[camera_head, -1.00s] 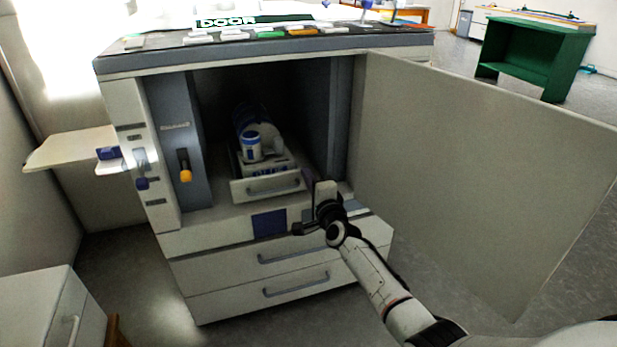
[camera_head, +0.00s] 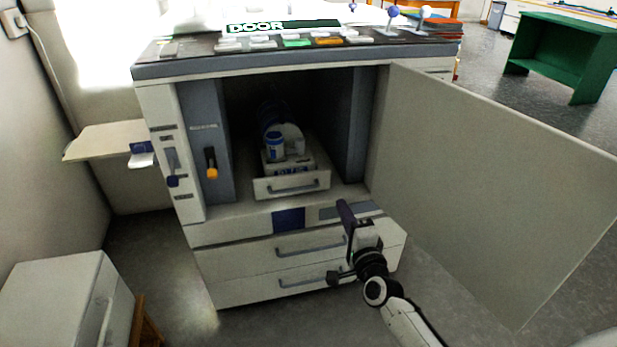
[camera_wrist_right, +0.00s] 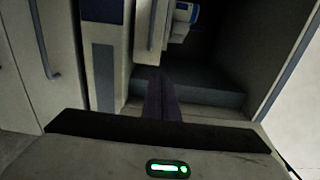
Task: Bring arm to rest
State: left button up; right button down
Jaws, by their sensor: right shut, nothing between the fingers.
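My right gripper (camera_head: 345,214) is shut and empty, in front of the grey copier-like machine (camera_head: 230,262), near its lower drawers. Its closed dark fingers (camera_wrist_right: 160,97) point toward the machine's open bay in the right wrist view. My right arm (camera_head: 405,318) comes in from the bottom right. My left gripper is not in view.
The machine's large door (camera_head: 490,190) stands open to the right of my arm. Inside the bay, a pulled-out small drawer (camera_head: 291,186) sits below a blue and white bottle (camera_head: 275,147). A white cabinet (camera_head: 55,300) stands at lower left; a green shelf (camera_head: 560,50) is far right.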

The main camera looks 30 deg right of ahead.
jog(key=s+a+f+n+g+y, duration=0.3)
jog(key=s+a+n+y, duration=0.15)
jog(key=a+n, duration=0.3)
jog(key=s+a+f+n+g+y, duration=0.2)
jog(key=s+a+n+g+y, duration=0.1)
jog(key=s+a+n, duration=0.4)
jog(key=s+n+g+h, duration=0.3)
jog(key=s+n+g, duration=0.5)
jog(key=s, duration=1.5)
jog(key=w+a+f+t+y, duration=0.35)
jog(key=w+a+t, duration=0.2)
jog(key=a, duration=0.35)
pick_arm(q)
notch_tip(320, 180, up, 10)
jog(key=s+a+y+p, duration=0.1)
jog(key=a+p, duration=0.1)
jog(key=p, duration=1.5)
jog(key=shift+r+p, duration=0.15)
jog(key=shift+p, duration=0.2)
pick_arm(e)
notch_tip(320, 180, up, 10)
jog(key=d+h, duration=0.1)
jog(key=d, duration=0.1)
jog(key=shift+s+d+r, duration=0.2)
jog(key=shift+r, duration=0.05)
jog(key=shift+g, duration=0.25)
